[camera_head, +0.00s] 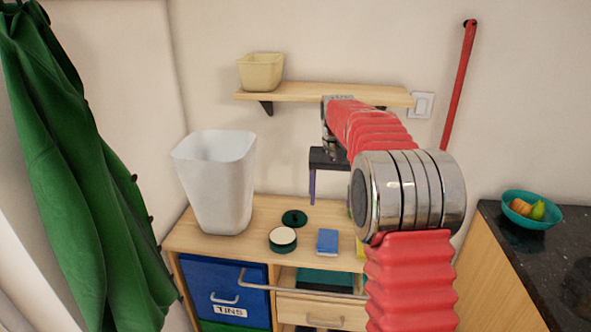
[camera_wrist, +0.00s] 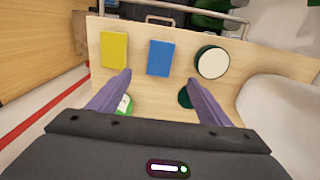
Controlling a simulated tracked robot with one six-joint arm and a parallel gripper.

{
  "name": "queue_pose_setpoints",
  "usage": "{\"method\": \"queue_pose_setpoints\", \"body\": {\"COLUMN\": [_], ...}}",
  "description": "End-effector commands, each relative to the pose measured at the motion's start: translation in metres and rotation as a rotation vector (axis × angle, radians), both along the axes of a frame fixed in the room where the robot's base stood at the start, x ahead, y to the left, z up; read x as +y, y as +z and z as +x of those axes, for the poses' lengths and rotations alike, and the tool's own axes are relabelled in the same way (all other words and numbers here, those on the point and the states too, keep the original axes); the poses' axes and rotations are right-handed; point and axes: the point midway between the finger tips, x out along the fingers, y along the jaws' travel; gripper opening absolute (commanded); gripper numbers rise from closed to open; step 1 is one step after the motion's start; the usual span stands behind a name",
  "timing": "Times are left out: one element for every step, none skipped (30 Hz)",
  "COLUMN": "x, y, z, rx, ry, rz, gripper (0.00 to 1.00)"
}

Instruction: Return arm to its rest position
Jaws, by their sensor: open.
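My red and silver arm reaches forward over the wooden cabinet top in the head view. My gripper (camera_wrist: 158,82) is open and empty, with two purple fingers spread apart above the cabinet top (camera_wrist: 150,113). In the head view only part of it shows, with one purple finger pointing down (camera_head: 312,186) and the rest hidden behind my arm. Below it lie a blue block (camera_wrist: 160,58), a yellow block (camera_wrist: 115,49) and a round dark green tin with a pale top (camera_wrist: 212,62). A dark green disc (camera_wrist: 185,97) and a green and white round thing (camera_wrist: 125,104) are partly hidden by the fingers.
A white bin (camera_head: 217,185) stands on the cabinet's left. A wall shelf (camera_head: 335,94) with a yellow pot (camera_head: 261,71) is behind my arm. A teal fruit bowl (camera_head: 513,217) sits on the dark counter (camera_head: 550,255) at right. A green cloth (camera_head: 75,170) hangs at left.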

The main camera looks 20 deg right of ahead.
Motion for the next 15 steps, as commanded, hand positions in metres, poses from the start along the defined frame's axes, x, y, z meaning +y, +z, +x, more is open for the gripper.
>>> {"method": "queue_pose_setpoints", "body": {"x": [0.000,0.000,0.000,-0.001,-0.001,-0.001,-0.001,-0.001,0.000,0.001,0.001,0.002,0.004,0.005,0.008], "y": [0.000,0.000,0.000,0.000,0.000,-0.004,-0.009,-0.015,-0.023,-0.029,-0.033,-0.036,-0.037,-0.039,-0.039], "z": [0.000,0.000,0.001,0.003,0.005,0.006,0.005,0.003,0.000,-0.003,-0.006,-0.011,-0.016,-0.020,-0.027], "rx": [0.000,-0.001,-0.006,-0.012,-0.020,-0.026,-0.023,-0.018,-0.013,-0.008,-0.005,-0.005,-0.005,-0.006,-0.008], "ry": [0.001,0.004,0.008,0.012,0.017,0.024,0.029,0.034,0.041,0.045,0.049,0.055,0.061,0.067,0.075], "rz": [0.000,0.000,-0.001,-0.003,-0.004,-0.005,-0.005,-0.004,-0.003,-0.002,-0.001,-0.001,-0.001,-0.001,-0.002], "gripper": [0.72,0.72,0.72,0.72,0.72,0.72,0.72,0.72,0.72,0.72,0.72,0.72,0.72,0.72,0.72]}}
